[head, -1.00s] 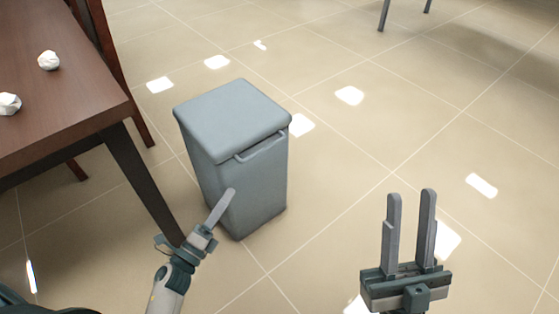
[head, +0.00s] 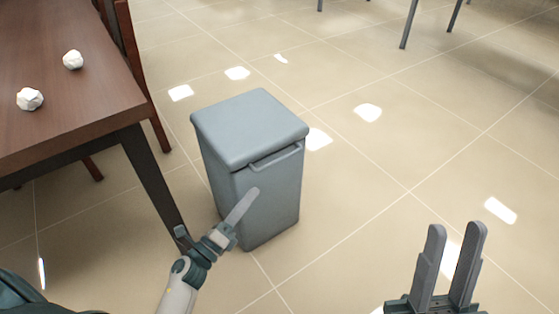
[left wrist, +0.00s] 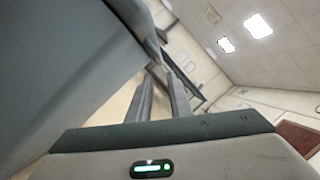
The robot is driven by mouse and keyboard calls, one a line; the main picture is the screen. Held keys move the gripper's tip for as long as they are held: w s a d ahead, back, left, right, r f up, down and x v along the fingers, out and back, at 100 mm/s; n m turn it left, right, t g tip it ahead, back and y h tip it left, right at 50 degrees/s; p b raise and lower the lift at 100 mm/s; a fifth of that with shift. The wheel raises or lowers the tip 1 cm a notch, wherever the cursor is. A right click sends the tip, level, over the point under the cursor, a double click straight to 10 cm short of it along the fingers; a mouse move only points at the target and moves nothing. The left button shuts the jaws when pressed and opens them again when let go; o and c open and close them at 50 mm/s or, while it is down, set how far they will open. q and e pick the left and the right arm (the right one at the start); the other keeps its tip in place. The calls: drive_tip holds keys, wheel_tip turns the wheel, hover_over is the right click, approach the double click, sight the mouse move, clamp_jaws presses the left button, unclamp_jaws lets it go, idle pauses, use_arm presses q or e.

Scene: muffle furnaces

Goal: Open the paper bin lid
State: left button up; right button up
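The grey paper bin (head: 262,195) stands on the floor beside the table. Its lid (head: 250,125) is shut, and a bar handle (head: 276,157) runs along the lid's front edge. My left gripper (head: 252,194) is in front of the bin's front face, below the handle. Only one finger shows edge-on there. In the left wrist view my left gripper (left wrist: 160,88) has a gap between its fingers, with nothing between them. The bin's grey side (left wrist: 65,60) fills the upper left of that view. My right gripper (head: 456,230) is open and empty at the lower right, away from the bin.
A brown table (head: 60,80) stands left of the bin, with two crumpled white paper balls (head: 30,99) (head: 73,60) on it. Its dark leg (head: 152,185) is close to my left arm. Tiled floor (head: 370,190) is clear to the bin's right.

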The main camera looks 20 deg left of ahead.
sight(279, 159)
use_arm(q)
drive_tip(key=x, duration=1.4)
drive_tip(key=shift+w+r, duration=0.15)
clamp_jaws()
